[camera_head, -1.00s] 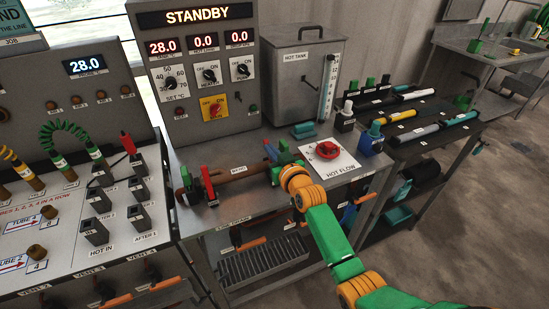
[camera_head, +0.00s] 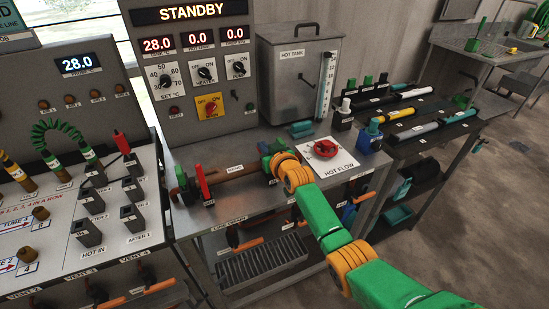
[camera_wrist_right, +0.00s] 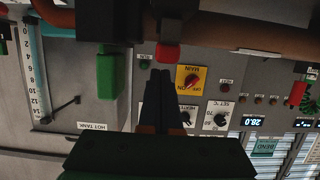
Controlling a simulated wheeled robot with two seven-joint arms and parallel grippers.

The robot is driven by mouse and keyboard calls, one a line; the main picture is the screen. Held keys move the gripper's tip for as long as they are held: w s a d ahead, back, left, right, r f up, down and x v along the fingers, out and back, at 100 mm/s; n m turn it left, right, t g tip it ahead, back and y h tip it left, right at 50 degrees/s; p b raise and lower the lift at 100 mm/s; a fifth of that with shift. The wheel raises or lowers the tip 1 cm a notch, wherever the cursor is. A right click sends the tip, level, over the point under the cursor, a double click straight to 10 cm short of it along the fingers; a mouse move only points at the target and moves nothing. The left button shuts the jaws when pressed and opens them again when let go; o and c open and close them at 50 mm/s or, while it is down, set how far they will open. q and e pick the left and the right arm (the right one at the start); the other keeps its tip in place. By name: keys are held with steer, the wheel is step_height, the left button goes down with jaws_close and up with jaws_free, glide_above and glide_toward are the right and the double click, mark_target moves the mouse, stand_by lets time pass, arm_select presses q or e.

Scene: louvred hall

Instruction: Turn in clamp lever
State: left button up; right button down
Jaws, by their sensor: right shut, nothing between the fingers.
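A brown pipe (camera_head: 232,184) lies along the front of the steel bench. At its left end stand a red lever (camera_head: 203,181) and a green lever. At its right end, green parts (camera_head: 276,147) show beside my right gripper (camera_head: 273,164), whose fingers are mostly hidden. In the right wrist view, turned upside down, the dark fingers (camera_wrist_right: 161,82) are together and empty. A red-tipped lever (camera_wrist_right: 167,53) is just beyond their tips; I cannot tell if they touch. A green lever (camera_wrist_right: 109,72) is left of them. My left gripper is out of view.
A red valve knob (camera_head: 325,148) on the HOT FLOW plate is just right of my arm. The hot tank (camera_head: 298,85) and control panel (camera_head: 200,70) stand behind. A tube panel (camera_head: 65,255) is at the left. A rack (camera_head: 415,122) stands at the right.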

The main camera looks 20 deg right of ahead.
stand_by(0.4)
step_height(320, 180, up, 5)
steer(key=p, duration=0.5)
steer(key=shift+s+r, duration=0.1)
steer(key=shift+r, duration=0.05)
steer(key=s+r, duration=0.6)
steer(key=s, duration=0.1)
steer(key=s+a+f+n+g, duration=0.15)
steer(key=s+f+g, duration=0.35)
steer(key=s+f, duration=0.95)
steer(key=s+a+f+g, duration=0.1)
steer(key=s+f+g, duration=0.25)
steer(key=s, duration=0.55)
steer(key=s+a+f+g, duration=0.1)
steer(key=s+f+g, duration=0.25)
steer(key=s, duration=0.55)
steer(key=s+d+f+x, duration=0.1)
steer(key=s+x, duration=0.1)
steer(key=x, duration=0.8)
steer(key=s+d+f+g, duration=0.1)
steer(key=s+f, duration=1.3)
steer(key=f, duration=0.1)
steer(key=shift+s+d+f+n+g+h, duration=0.25)
steer(key=shift+s+d+n+g+h, duration=0.05)
steer(key=shift+s+d+n, duration=0.1)
